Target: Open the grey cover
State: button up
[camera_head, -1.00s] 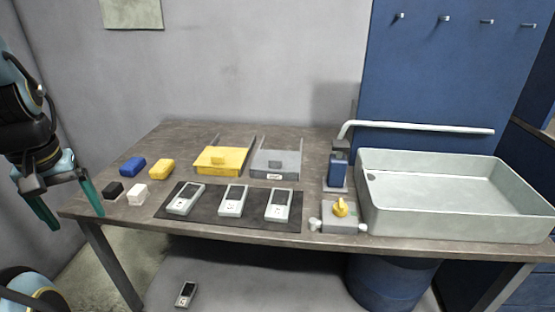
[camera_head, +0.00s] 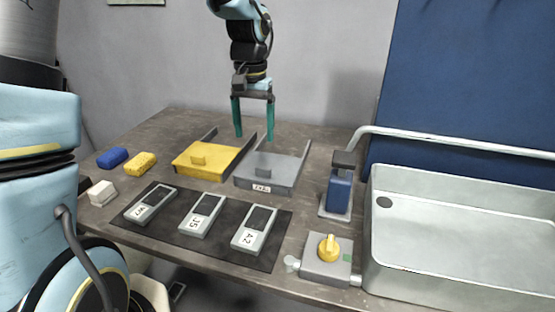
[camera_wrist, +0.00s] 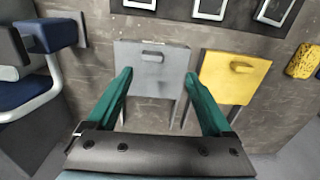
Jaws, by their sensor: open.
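The grey cover (camera_head: 268,169) is a flat plate with a small raised handle and a label on its front, lying between two rails on the table. In the wrist view the grey cover (camera_wrist: 152,72) lies just ahead of my fingers, with its handle on the far part. My gripper (camera_head: 254,135) hangs with its fingers pointing down, above and behind the two covers. In the wrist view my gripper (camera_wrist: 162,80) has its green fingers wide apart with nothing between them. It appears apart from the cover.
A yellow cover (camera_head: 207,159) lies just left of the grey one. A blue dispenser (camera_head: 340,190), a box with a yellow knob (camera_head: 327,258) and a basin (camera_head: 460,230) stand to the right. Several handheld devices lie on a dark mat (camera_head: 180,218) in front.

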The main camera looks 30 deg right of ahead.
aim_at(263, 168)
jog(key=f, duration=0.3)
jog(key=d+f+p, duration=0.1)
jog(key=f, duration=0.3)
jog(key=d+f+p, duration=0.1)
jog(key=f, duration=0.2)
jog(key=shift+f, duration=0.4)
grip_shut()
dwell(0.4)
